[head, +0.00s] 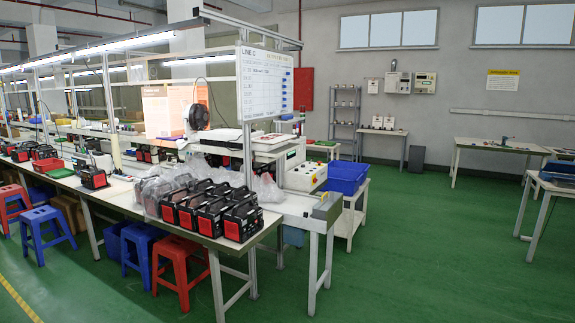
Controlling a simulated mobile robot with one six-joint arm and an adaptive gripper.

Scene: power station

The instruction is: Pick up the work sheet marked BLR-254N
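I cannot make out a work sheet marked BLR-254N in the head view; no such marking is readable at this distance. A white board headed LINE C (265,82) hangs at the end of the assembly line, with small writing and blue marks. A small white sheet (373,86) is on the back wall, left of the grey wall boxes. A yellow notice (503,80) is on the wall at the right. My gripper is not in view.
A long workbench (118,203) at left carries black-and-red power units (240,217), with red and blue stools (180,262) along it. A blue bin (346,178) stands beyond its end. A shelf rack (344,118) and tables (495,145) stand farther back. Green floor (430,240) is clear at centre right.

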